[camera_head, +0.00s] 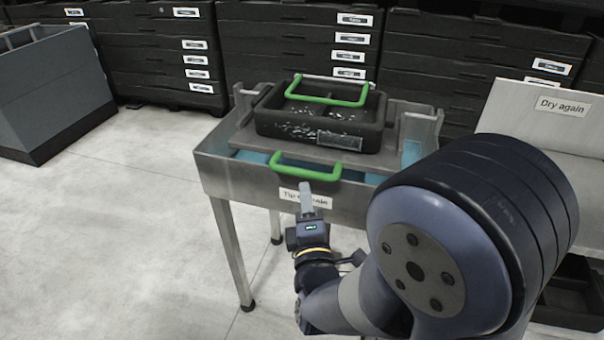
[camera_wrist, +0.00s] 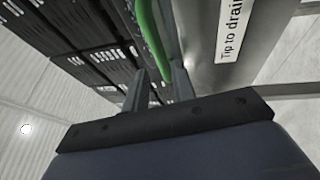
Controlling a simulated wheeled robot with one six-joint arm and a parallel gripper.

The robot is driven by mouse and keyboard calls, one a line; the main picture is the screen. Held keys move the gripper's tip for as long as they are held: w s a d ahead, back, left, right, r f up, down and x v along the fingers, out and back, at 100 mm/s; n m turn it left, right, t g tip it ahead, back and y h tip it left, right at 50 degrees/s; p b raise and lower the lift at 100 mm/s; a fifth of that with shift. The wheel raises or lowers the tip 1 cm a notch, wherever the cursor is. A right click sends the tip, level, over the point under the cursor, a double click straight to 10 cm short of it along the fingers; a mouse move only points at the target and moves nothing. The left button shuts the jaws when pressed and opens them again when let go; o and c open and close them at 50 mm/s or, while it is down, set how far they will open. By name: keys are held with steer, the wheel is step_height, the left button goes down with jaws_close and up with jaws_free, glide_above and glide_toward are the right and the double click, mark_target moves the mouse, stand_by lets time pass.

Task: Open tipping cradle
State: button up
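The tipping cradle (camera_head: 235,140) is a grey metal platform lying level over a metal tank labelled "Tip to drain". A green handle (camera_head: 305,172) sticks out at its front; in the wrist view the green bar (camera_wrist: 150,38) runs down from the top edge. A black crate (camera_head: 275,128) with a green bail sits on the cradle. My gripper (camera_head: 307,190) is just below and in front of the front handle. In the wrist view its two fingers (camera_wrist: 159,82) are apart. The bar's lower end shows near the gap between them; whether they touch it I cannot tell.
A panel labelled "Dry again" (camera_head: 545,112) stands at the right. Black stacked crates (camera_head: 165,60) line the back, and a grey bin (camera_head: 50,90) is at the left. The pale floor (camera_head: 130,230) left of the tank is clear.

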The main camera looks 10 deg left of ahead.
mark_target(303, 176)
steer(key=x, duration=0.7)
steer(key=shift+w, duration=0.1)
steer(key=shift+c, duration=0.5)
jaws_close()
